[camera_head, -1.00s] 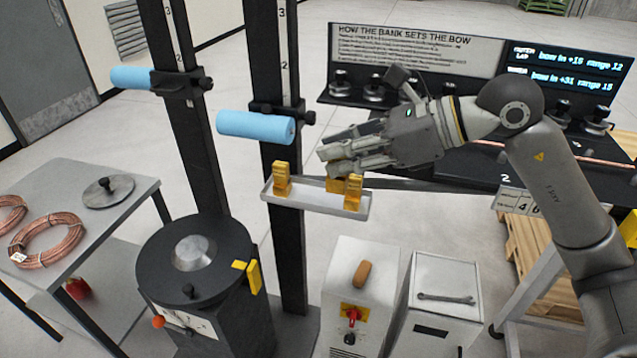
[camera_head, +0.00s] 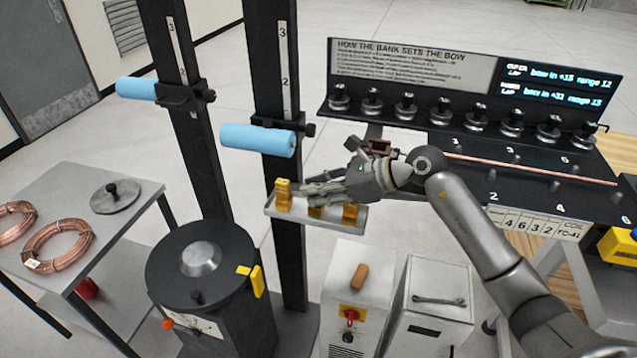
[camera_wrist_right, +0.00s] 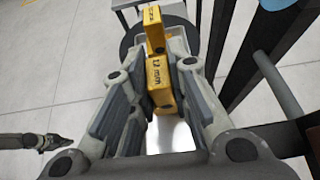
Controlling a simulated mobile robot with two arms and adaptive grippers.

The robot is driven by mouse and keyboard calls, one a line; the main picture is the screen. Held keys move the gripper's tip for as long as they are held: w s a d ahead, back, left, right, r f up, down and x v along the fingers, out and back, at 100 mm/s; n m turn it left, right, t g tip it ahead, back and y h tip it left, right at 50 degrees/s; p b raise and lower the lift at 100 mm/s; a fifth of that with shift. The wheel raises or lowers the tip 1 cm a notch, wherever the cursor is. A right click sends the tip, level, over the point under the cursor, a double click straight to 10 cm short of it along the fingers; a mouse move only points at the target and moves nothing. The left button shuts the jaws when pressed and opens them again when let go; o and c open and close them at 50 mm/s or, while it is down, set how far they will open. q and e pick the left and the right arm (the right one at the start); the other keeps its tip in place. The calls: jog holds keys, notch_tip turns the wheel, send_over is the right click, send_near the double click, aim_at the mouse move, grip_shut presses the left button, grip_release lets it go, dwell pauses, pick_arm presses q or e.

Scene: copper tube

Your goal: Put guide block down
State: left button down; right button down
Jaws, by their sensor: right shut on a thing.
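My right gripper (camera_head: 312,193) is over the pale tray (camera_head: 272,211) on the dark post. It is shut on a yellow guide block (camera_head: 316,212), which shows below the fingers between two other yellow blocks, the left one (camera_head: 283,195) and the right one (camera_head: 350,215). In the right wrist view, the held block (camera_wrist_right: 160,85) stands between the fingers with a "1.2 mm" label. The left block (camera_wrist_right: 152,28) is beyond it. I cannot tell whether the held block touches the tray floor. What looks like my left gripper (camera_wrist_right: 55,142) shows small at the left of the wrist view.
A blue roller (camera_head: 258,139) sticks out from the post just above the tray. A black drum stand (camera_head: 200,262) is at lower left. Two white cabinets (camera_head: 360,285) (camera_head: 436,290) stand below. The dark bank table (camera_head: 480,175) is to the right.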

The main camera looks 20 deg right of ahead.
jog(key=shift+f, duration=0.15)
jog(key=shift+f+b, duration=0.15)
jog(key=shift+b, duration=0.25)
jog(key=c, duration=1.4)
grip_release()
jog(key=shift+o, duration=0.2)
jog(key=shift+r+p, duration=0.35)
jog(key=shift+p, duration=0.1)
jog(key=b+v, duration=0.5)
jog(key=v, duration=0.7)
